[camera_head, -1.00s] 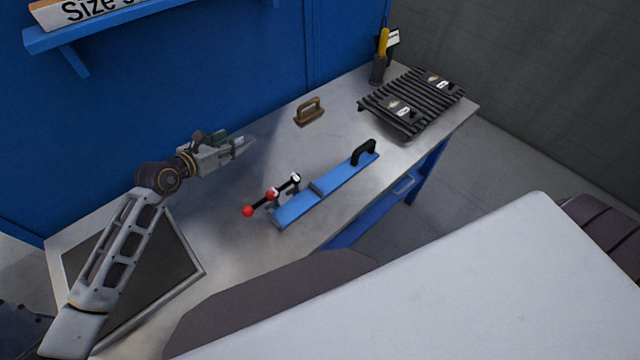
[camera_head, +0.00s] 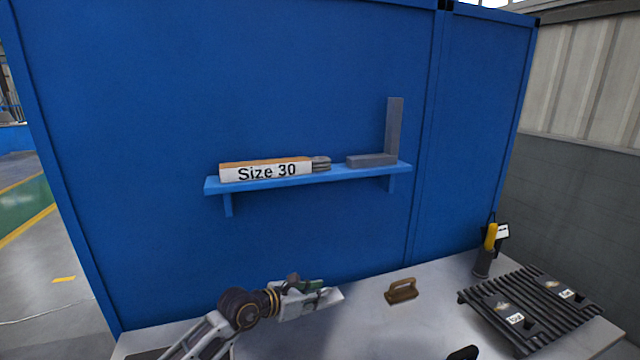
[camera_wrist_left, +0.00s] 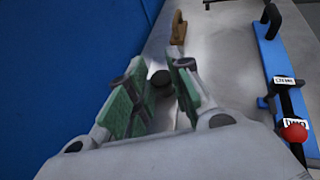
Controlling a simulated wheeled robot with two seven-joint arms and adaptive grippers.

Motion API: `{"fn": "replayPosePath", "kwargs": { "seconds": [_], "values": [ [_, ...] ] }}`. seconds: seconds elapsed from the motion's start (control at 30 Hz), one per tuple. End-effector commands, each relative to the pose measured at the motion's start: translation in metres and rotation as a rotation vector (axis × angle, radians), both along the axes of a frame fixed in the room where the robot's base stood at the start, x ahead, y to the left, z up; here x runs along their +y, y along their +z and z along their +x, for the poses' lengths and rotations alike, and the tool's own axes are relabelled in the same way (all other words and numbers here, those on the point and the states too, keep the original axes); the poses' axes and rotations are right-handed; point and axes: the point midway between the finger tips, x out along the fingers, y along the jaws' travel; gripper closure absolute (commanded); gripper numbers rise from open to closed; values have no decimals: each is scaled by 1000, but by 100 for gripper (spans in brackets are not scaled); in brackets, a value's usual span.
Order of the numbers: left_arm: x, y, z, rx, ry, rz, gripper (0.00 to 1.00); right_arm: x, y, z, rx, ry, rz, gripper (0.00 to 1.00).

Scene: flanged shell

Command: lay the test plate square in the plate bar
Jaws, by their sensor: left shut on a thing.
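My left gripper (camera_head: 328,296) is above the back of the workbench in the head view. In the left wrist view its green-padded fingers (camera_wrist_left: 165,82) stand apart around a small dark round piece (camera_wrist_left: 160,80); it is shut on this. I cannot tell whether this piece belongs to the test plate, and no plate can be made out. A long blue bar (camera_wrist_left: 274,58), likely the plate bar, lies on the bench to the right of the gripper, with a black handle and a red-knobbed clamp (camera_wrist_left: 292,132). In the head view only its black handle (camera_head: 464,353) shows. My right gripper is out of view.
A brown-handled block (camera_head: 401,291) stands on the bench (camera_head: 360,310). A black slatted rack (camera_head: 545,310) with labelled black pieces is at right, beside a holder with a yellow-handled tool (camera_head: 490,237). The blue wall shelf (camera_head: 330,180) holds a "Size 30" box (camera_head: 265,171) and a grey square (camera_head: 393,130).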

Motion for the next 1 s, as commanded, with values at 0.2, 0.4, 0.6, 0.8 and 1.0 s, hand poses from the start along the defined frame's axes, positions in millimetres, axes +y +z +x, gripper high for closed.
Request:
{"fn": "replayPosePath", "kwargs": {
  "seconds": [0.2, 0.4, 0.6, 0.8, 1.0],
  "values": [
    [12, 71, -1, -9, 18, -4, 100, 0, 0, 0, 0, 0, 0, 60],
    [32, 122, -10, -8, 53, -4, 100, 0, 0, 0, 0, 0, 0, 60],
    [63, 155, -25, -6, 105, -3, 100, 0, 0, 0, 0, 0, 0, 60],
    [97, 172, -43, -5, 167, -3, 100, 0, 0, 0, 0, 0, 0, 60],
    [128, 173, -59, -1, 227, -2, 100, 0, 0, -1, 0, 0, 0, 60]
  ]
}}
